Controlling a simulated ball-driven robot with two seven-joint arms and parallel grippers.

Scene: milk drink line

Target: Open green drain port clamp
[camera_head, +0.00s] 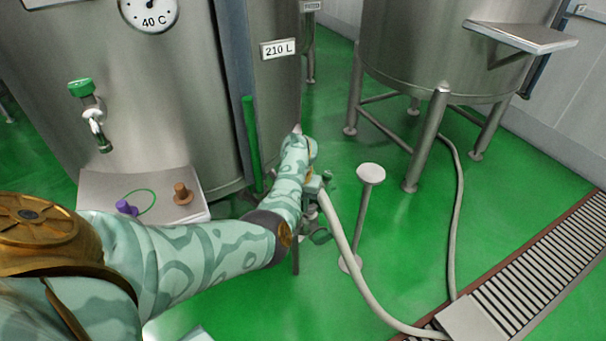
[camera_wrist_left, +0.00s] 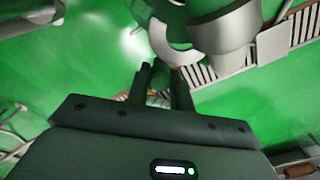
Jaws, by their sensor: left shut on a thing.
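My left gripper (camera_wrist_left: 161,88) is shut on a small dark green part between its two dark fingers in the left wrist view; I take this part for the green drain port clamp (camera_wrist_left: 160,72). In the head view my left arm reaches in from the left and its wrist hides most of the gripper. Green parts (camera_head: 320,236) show just beyond and below the wrist, at the upper end of a white hose (camera_head: 348,255). Whether the clamp is open or closed cannot be told. My right gripper is not in view.
A steel tank (camera_head: 275,110) marked 210 L stands just behind the wrist. A white round-topped stand (camera_head: 370,174) is close on the right. The hose runs to a floor drain grate (camera_head: 530,275). Another steel tank (camera_head: 440,50) on legs stands at upper right.

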